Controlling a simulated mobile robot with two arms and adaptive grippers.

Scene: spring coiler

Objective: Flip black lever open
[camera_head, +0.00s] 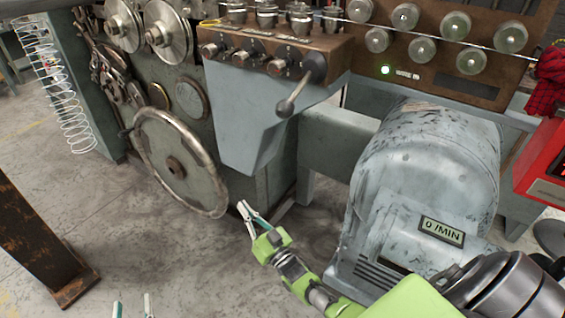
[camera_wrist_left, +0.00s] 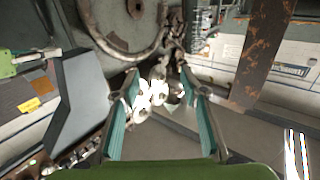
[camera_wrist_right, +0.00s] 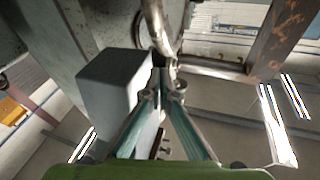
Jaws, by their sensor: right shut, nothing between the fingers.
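The dark lever (camera_head: 299,88) with a round ball end hangs on the right of the control panel's front, slanting down and left from its pivot. My right gripper (camera_head: 247,208) is shut and empty, below and left of the lever, apart from it. Its fingertips meet in the right wrist view (camera_wrist_right: 165,85). My left gripper (camera_head: 132,307) shows only its fingertips at the bottom edge of the head view. They stand apart, open and empty in the left wrist view (camera_wrist_left: 158,85). I cannot make out the lever in either wrist view.
A large handwheel (camera_head: 180,162) stands left of the panel box (camera_head: 262,112). A grey motor housing (camera_head: 425,170) with a "0 /MIN" display is on the right. A rusty post (camera_head: 35,240) stands at the lower left. The floor between post and machine is clear.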

